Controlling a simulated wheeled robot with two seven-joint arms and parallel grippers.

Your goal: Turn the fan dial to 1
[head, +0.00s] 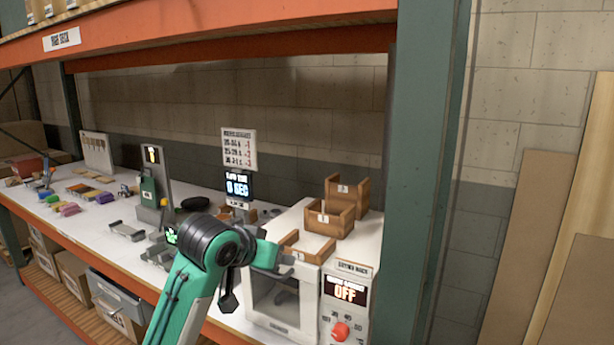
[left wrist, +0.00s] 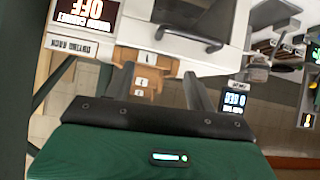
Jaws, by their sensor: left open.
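The red fan dial (head: 340,331) is on the front panel of the white drying rack (head: 283,328), at the lower right of the head view. Above it, a display (head: 345,291) reads OFF; this display also shows upside down at the top left of the left wrist view (left wrist: 88,12). My left gripper (left wrist: 160,88) is open, with nothing between its fingers. In the head view, its green hand (head: 266,254) is in front of the rack's upper left, up and left of the dial and apart from it. The dial does not show in the left wrist view.
Wooden bins (head: 330,218) stand on top of the rack. A sign (head: 239,148) and a lit screen (head: 238,186) stand behind it. A green shelf post (head: 418,170) rises just right of the panel. Tools and coloured blocks lie along the white bench to the left.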

